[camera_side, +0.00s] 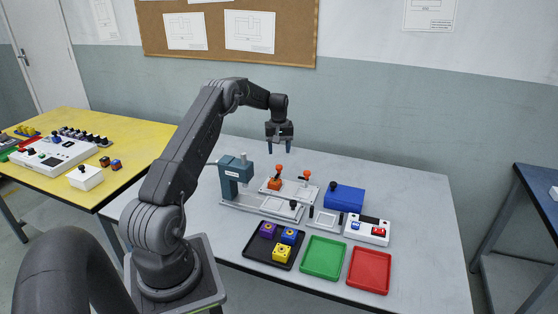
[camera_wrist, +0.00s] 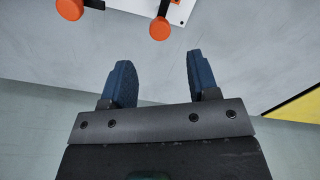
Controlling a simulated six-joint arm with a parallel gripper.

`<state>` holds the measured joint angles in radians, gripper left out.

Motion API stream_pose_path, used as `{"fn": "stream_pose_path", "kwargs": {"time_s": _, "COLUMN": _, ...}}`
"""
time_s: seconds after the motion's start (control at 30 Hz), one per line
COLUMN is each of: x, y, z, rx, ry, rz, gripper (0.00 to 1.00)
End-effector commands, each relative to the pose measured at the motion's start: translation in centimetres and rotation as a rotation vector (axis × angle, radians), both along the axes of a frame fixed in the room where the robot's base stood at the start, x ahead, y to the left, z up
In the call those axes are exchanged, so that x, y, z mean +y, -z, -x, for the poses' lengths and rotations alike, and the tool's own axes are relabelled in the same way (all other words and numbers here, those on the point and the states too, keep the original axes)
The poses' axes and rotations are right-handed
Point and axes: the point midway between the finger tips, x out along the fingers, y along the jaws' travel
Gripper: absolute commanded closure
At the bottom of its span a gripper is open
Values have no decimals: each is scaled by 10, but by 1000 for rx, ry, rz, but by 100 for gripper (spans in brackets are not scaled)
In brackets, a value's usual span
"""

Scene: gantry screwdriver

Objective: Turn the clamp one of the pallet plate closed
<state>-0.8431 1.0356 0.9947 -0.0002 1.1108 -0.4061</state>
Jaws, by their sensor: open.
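The pallet plate (camera_side: 289,191) is a light plate on the table, behind the rail of the blue-grey gantry. I cannot tell which is clamp one. In the wrist view two orange knobs (camera_wrist: 160,28) show at the top edge, with a corner of the plate (camera_wrist: 181,10). My gripper (camera_side: 279,148) hangs above and behind the plate, open and empty, its dark blue fingers (camera_wrist: 160,78) apart and touching nothing.
The gantry screwdriver (camera_side: 236,175) stands left of the plate. A blue box (camera_side: 344,197) and a button box (camera_side: 367,230) are to the right. A black tray (camera_side: 259,253) with coloured blocks, a green tray (camera_side: 323,257) and a red tray (camera_side: 369,270) lie in front. The table's right side is clear.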

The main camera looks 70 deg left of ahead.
Motion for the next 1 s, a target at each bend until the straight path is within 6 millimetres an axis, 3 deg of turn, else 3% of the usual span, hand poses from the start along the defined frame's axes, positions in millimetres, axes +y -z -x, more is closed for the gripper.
{"fn": "stream_pose_path", "kwargs": {"time_s": 0.1, "x": 1, "y": -28, "z": 0, "rx": -3, "ry": 0, "rz": -3, "gripper": 45}}
{"fn": "stream_pose_path", "kwargs": {"time_s": 0.33, "x": 0, "y": -61, "z": 0, "rx": -2, "ry": 0, "rz": -2, "gripper": 45}}
{"fn": "stream_pose_path", "kwargs": {"time_s": 0.8, "x": -1, "y": -70, "z": 0, "rx": 0, "ry": 1, "rz": -1, "gripper": 45}}
{"fn": "stream_pose_path", "kwargs": {"time_s": 0.93, "x": -17, "y": -88, "z": -7, "rx": -13, "ry": 40, "rz": -14, "gripper": 45}}
{"fn": "stream_pose_path", "kwargs": {"time_s": 1.0, "x": -39, "y": -108, "z": -14, "rx": -26, "ry": 89, "rz": -28, "gripper": 45}}
